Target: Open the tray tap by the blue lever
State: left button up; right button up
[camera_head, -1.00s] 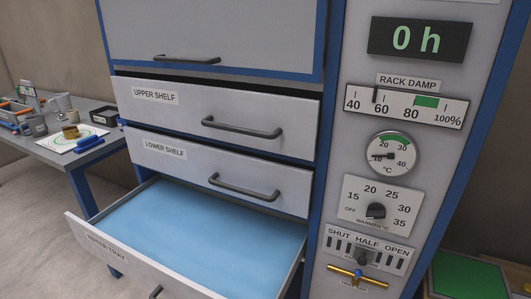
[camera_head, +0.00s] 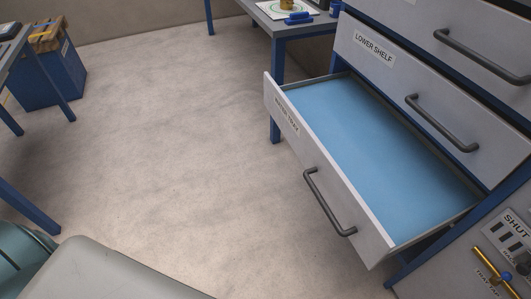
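The tray tap (camera_head: 490,267) is a brass bar at the lower right edge of the picture, low on the cabinet's front panel. It slants down to the right. A small patch of blue, the lever (camera_head: 508,277), shows on it; its exact position is hard to tell. The label below the tap is partly cut off. The water tray (camera_head: 322,183) is a drawer pulled well out of the cabinet, with a flat light-blue surface inside. Neither of my grippers is in view.
The shut lower shelf drawer (camera_head: 395,75) is above the tray, and its handle (camera_head: 440,122) sticks out. The tray's handle (camera_head: 328,203) juts over the floor (camera_head: 170,130), which is clear to the left. A blue box (camera_head: 55,70) stands at the far left, beside a table.

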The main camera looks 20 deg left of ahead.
aim_at(496, 280)
jog(key=u, duration=0.2)
jog(key=z, duration=1.75)
